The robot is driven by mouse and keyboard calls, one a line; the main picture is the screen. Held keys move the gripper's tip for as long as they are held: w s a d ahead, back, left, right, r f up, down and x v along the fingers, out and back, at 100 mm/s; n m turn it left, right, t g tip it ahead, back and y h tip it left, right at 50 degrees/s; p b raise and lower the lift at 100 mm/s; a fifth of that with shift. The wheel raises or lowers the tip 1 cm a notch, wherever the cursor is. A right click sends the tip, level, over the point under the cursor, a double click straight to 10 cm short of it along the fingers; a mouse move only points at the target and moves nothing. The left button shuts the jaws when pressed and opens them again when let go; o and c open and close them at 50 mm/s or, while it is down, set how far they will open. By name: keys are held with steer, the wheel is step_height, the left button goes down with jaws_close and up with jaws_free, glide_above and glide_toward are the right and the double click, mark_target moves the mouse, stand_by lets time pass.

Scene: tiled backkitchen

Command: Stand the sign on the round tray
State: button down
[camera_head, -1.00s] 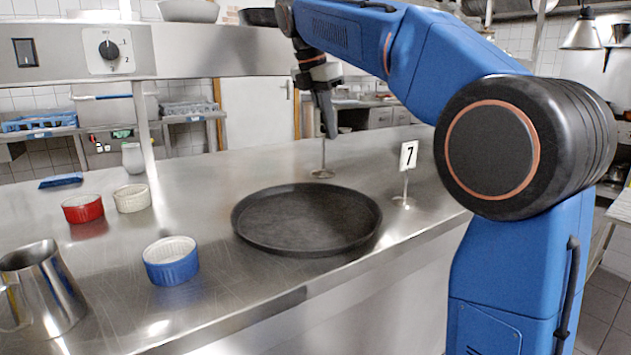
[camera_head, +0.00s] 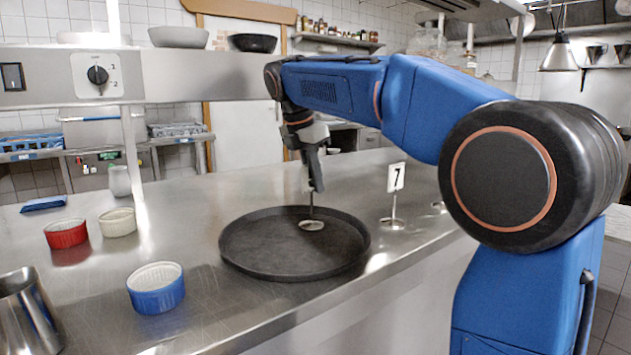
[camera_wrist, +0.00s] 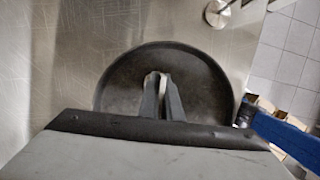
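The round tray (camera_head: 255,262) is black and shallow and lies on the steel counter; it also shows in the wrist view (camera_wrist: 112,92). My gripper (camera_head: 313,186) points down over the tray, shut on a sign with a thin stem and round metal base (camera_head: 311,225). The sign is upright, and its base appears within the tray's outline; I cannot tell whether it touches. In the wrist view, a pale edge of the sign (camera_wrist: 156,84) shows between the fingers of my gripper (camera_wrist: 160,92). A second sign, numbered 7 (camera_head: 396,177), stands on the counter right of the tray.
Left of the tray are a blue ramekin (camera_head: 156,290), a red ramekin (camera_head: 66,234), a white ramekin (camera_head: 118,222) and a steel jug (camera_head: 25,315). The counter's front edge runs close to the tray. Bare counter lies behind the tray.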

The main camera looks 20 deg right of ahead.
steer(key=c, duration=2)
jaws_free()
steer(key=shift+f, duration=0.1)
steer(key=v, duration=1.2)
steer(key=shift+s, duration=0.15)
